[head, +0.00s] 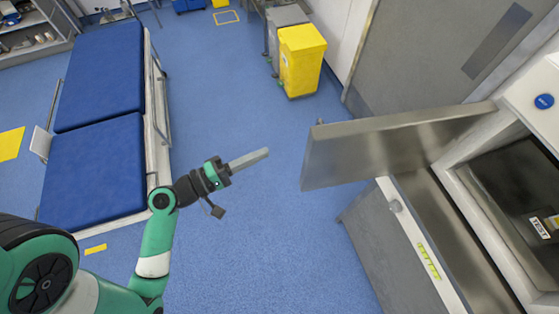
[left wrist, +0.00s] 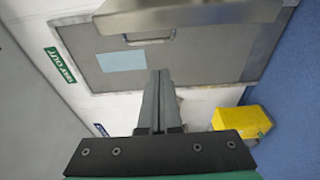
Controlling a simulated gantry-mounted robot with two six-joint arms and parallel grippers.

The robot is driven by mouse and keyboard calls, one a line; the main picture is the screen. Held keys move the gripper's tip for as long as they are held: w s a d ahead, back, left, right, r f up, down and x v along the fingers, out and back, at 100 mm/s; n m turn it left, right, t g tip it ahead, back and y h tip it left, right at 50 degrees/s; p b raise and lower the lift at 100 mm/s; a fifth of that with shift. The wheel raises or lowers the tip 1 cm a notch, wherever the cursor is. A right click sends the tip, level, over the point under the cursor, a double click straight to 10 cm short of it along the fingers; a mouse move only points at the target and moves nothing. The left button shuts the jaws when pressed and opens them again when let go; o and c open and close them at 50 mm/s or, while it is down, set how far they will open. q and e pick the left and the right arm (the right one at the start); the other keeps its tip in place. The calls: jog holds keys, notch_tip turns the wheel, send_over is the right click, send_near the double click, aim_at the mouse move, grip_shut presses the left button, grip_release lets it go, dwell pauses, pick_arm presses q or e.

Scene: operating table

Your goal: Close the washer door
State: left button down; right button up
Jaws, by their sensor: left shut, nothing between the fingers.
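The washer door (head: 400,148) is a flat brushed-metal panel standing open. It juts left from the washer (head: 530,95) at the right of the head view. The washer's dark inside (head: 515,185) is exposed. My left gripper (head: 266,153) is shut and empty, with its fingers pointing right. In the picture its tips stop a little left of the door's free end, with blue floor visible between them. In the left wrist view the shut fingers (left wrist: 158,75) point up the picture; a metal strip (left wrist: 190,14) at the top may be the washer door. My right gripper is not in view.
A blue padded operating table (head: 95,165) stands at left. A yellow bin (head: 300,58) stands at the back; a yellow bin also shows in the left wrist view (left wrist: 240,121). A grey room door (head: 420,50) is behind the washer. Blue floor (head: 255,240) lies clear in the middle.

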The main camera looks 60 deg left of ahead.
pick_arm(q)
jog(key=w+d+p, duration=0.2)
jog(key=w+d, duration=0.1)
jog(key=w, duration=0.5)
jog(key=shift+w+d+f+p, duration=0.15)
jog(key=shift+w+d+p, duration=0.1)
jog(key=shift+w+p, duration=0.1)
dwell(0.4)
